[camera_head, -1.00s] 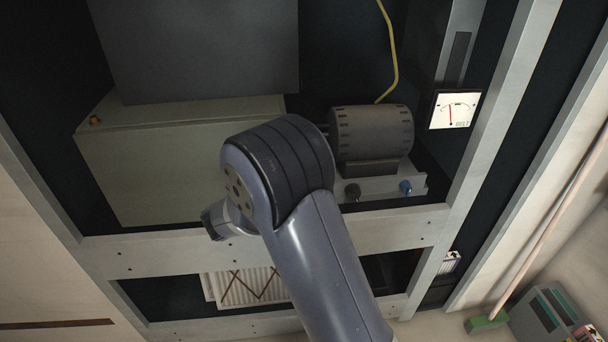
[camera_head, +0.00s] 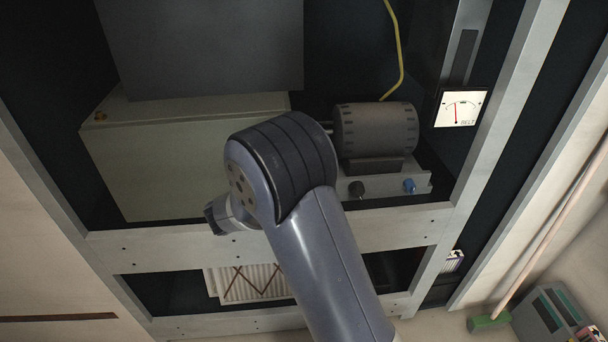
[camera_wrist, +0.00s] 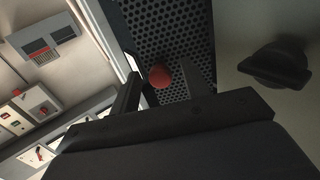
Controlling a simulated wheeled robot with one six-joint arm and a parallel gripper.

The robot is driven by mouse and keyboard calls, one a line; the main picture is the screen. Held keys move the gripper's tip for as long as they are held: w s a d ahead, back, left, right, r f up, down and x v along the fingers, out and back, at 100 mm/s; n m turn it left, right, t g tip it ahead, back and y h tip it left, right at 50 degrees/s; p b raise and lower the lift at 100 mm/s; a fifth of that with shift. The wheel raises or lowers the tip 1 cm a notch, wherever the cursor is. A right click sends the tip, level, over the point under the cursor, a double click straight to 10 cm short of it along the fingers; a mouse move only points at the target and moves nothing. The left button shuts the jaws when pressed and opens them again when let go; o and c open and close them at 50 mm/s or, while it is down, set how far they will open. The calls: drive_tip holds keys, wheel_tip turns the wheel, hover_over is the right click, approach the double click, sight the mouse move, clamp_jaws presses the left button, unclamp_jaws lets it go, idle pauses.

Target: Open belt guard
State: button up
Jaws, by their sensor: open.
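In the wrist view a dark perforated panel (camera_wrist: 172,38), apparently the belt guard, carries a round red knob (camera_wrist: 160,76). My gripper (camera_wrist: 160,88) is open, with one finger on each side of the knob in the picture. I cannot tell whether either finger touches it. Nothing is seen held. In the head view my arm covers the middle of the rack, and the fingers, red knob and perforated panel cannot be made out there. A dark ribbed motor (camera_head: 376,129) sits right of my arm, with its shaft running behind the arm.
A beige box (camera_head: 160,160) fills the rack's left side. A pale crossbar (camera_head: 390,228) runs below. A meter (camera_head: 460,108) is at the right, near a hanging yellow cable (camera_head: 400,50). In the wrist view a black knob (camera_wrist: 278,64) protrudes from a pale surface at right.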

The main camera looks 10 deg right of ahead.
drive_tip(key=v, duration=1)
drive_tip(key=shift+a+b, duration=0.4)
drive_tip(key=shift+s, duration=0.15)
drive_tip(key=shift+c, duration=0.2)
